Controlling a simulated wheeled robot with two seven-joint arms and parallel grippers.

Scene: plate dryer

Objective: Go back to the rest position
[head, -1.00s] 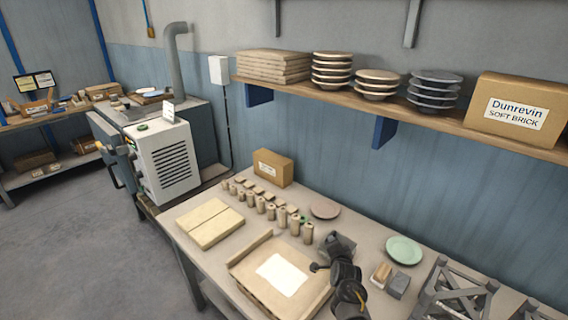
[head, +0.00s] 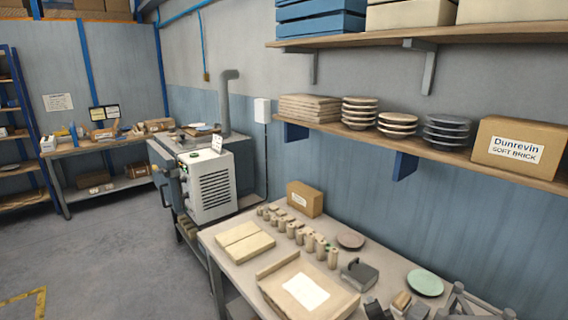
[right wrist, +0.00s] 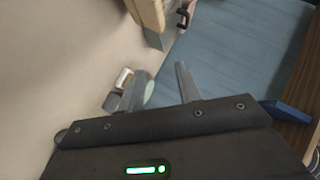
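My right gripper (right wrist: 160,86) is open in the right wrist view, its two grey fingers well apart. Nothing is held between them. Behind the fingers lie the pale green plate (right wrist: 149,92) and the small blocks, some way off. In the head view the green plate (head: 425,282) lies flat on the worktable (head: 228,262) at the right. A dark piece (head: 376,309) shows at the bottom edge; I cannot tell what it is. I cannot make out my left gripper in either view.
The table holds a board with a white sheet (head: 305,291), tan slabs (head: 244,243), several small cylinders, a grey tool (head: 359,273) and a carton (head: 305,198). Wall shelves (head: 443,155) with stacked plates hang above. Floor at left is clear.

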